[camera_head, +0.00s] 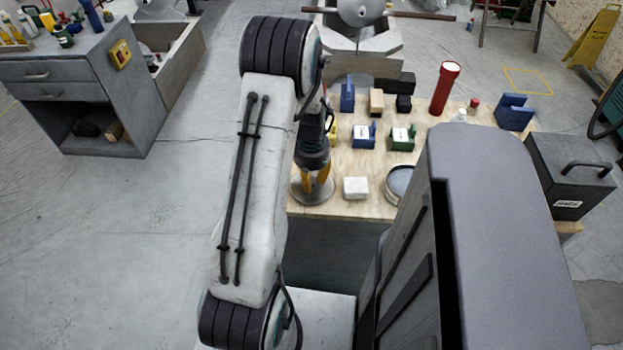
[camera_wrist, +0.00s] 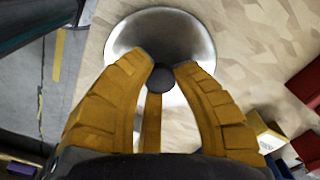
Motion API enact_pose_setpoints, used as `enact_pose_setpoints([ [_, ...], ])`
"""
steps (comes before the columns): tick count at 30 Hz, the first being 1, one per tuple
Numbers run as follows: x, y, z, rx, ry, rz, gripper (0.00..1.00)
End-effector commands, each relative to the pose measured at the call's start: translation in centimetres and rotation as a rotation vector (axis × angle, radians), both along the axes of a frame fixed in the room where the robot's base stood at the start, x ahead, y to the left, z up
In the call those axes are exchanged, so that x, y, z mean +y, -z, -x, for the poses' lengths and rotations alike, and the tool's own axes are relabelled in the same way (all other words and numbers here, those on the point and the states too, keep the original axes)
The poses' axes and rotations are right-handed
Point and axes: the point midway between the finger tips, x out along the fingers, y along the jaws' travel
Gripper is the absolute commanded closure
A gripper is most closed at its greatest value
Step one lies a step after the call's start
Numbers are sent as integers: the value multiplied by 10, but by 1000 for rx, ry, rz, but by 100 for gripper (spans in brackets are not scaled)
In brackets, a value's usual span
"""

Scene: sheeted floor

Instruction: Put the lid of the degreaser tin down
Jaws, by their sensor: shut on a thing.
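The lid of the degreaser tin (camera_head: 327,195) is a round, shiny metal disc with a dark knob. It is level at the near left corner of the plywood table top (camera_head: 345,209); I cannot tell if it touches the wood. My gripper (camera_head: 316,187), with yellow fingers, points down over it. In the wrist view my gripper (camera_wrist: 161,72) is shut on the knob, and the lid (camera_wrist: 190,30) spreads out beyond the fingertips. A round open tin (camera_head: 399,184), probably the degreaser tin, stands to the right, partly hidden by my body.
A white block (camera_head: 355,187) lies between lid and tin. Behind are a blue bin (camera_head: 364,136), a green bin (camera_head: 402,138) and a tall red tube (camera_head: 443,88). A grey rags box (camera_head: 570,178) is at the right. The floor left of the table is clear up to a grey cabinet (camera_head: 85,85).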

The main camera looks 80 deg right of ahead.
Motion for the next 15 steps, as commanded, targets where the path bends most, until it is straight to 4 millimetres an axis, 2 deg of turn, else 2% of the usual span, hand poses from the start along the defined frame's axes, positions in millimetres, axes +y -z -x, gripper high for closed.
enact_pose_setpoints([
  [8,0,3,0,0,0,0,99],
  [9,0,4,0,0,0,0,73],
  [15,0,2,0,0,0,0,55],
])
